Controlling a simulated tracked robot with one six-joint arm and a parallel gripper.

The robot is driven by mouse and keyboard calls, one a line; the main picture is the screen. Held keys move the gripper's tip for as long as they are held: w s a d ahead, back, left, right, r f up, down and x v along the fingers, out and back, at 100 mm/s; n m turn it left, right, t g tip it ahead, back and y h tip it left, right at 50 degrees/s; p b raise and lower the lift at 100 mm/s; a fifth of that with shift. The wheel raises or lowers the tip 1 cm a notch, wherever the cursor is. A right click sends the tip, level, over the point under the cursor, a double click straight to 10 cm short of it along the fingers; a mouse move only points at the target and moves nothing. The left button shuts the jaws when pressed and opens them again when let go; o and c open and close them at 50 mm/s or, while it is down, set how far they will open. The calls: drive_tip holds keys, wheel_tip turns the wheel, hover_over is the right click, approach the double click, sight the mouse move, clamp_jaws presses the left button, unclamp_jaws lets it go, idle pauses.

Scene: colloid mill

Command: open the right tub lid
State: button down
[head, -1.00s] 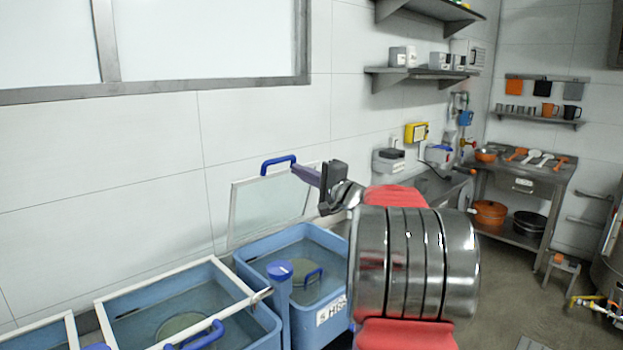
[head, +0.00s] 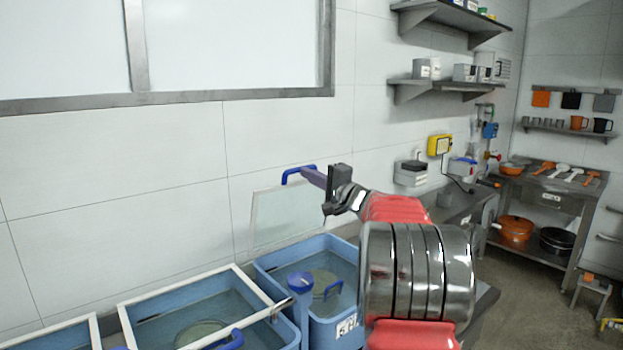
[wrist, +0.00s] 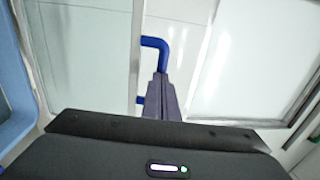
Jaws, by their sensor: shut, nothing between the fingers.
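The right tub (head: 322,247) is blue and its clear, white-framed lid (head: 281,215) stands raised, tilted up near the wall. In the wrist view the shut fingers (wrist: 160,92) point at the blue handle (wrist: 155,45), and the lid pane (wrist: 85,50) is on the left. Whether the fingers touch the handle I cannot tell.
The neighbouring tub (head: 262,331) to the left has its white-framed lid (head: 195,297) down. The wall (head: 120,210) is close behind the lid. A rack (head: 545,205) with pots stands at the far right.

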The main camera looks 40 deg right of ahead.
drive_tip(key=shift+w+r, duration=0.25)
drive_tip(key=shift+w, duration=0.45)
drive_tip(key=shift+w+r, duration=0.25)
drive_tip(key=shift+w, duration=0.4)
drive_tip(key=shift+w+r, duration=0.25)
drive_tip(key=shift+w, duration=0.45)
drive_tip(key=shift+s, duration=0.1)
drive_tip(key=s, duration=1.3)
drive_tip(key=shift+s+r, duration=0.4)
drive_tip(key=shift+a, duration=0.15)
